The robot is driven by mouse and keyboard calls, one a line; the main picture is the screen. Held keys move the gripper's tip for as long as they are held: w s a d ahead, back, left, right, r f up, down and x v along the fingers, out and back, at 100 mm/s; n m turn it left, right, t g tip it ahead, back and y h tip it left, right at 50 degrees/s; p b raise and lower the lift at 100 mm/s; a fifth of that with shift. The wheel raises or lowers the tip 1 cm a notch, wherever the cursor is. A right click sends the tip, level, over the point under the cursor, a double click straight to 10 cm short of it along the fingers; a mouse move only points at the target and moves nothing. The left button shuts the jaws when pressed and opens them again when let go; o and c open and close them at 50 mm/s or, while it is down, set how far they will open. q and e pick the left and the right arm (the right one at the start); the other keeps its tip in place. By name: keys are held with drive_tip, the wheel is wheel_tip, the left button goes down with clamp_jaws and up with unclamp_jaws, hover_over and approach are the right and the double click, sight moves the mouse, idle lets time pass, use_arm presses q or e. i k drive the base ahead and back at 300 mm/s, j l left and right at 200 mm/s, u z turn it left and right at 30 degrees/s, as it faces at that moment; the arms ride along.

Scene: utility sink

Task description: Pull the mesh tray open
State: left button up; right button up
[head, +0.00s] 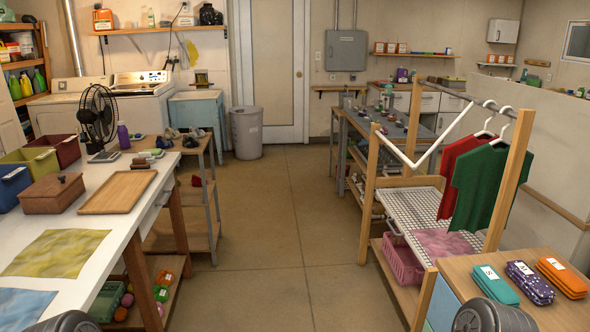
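The mesh tray (408,208) is a white wire grid set in a wooden clothes rack (368,195) on the right side of the head view. A pink cloth (443,242) lies on its near part. A red shirt and a green shirt on white hangers hang above it and hide part of its right side. Neither of my grippers shows; only dark rounded parts of my arms show at the bottom edge, well short of the tray.
A pink basket (403,262) sits below the tray. A wooden-topped cabinet (505,262) with folded cloths stands nearer, at lower right. A long white table (150,200) with a fan and boxes fills the left. The floor (275,230) between is clear.

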sight(411, 208)
drive_tip(key=i+z, duration=0.15)
drive_tip(key=i, duration=0.3)
drive_tip(key=i+j+z, duration=0.15)
drive_tip(key=i, duration=0.25)
drive_tip(key=i+j+z, duration=0.15)
drive_tip(key=i, duration=0.25)
drive_tip(key=i+j+z, duration=0.15)
drive_tip(key=i, duration=0.3)
drive_tip(key=i+j+z, duration=0.15)
drive_tip(key=i+z, duration=0.3)
drive_tip(key=i+j+z, duration=0.2)
drive_tip(key=z, duration=0.3)
drive_tip(key=i+j+z, duration=0.25)
drive_tip(key=z, duration=0.2)
drive_tip(key=i+j+z, duration=0.15)
drive_tip(key=j+z, duration=0.35)
drive_tip(key=i+j+z, duration=0.1)
drive_tip(key=j+z, duration=0.35)
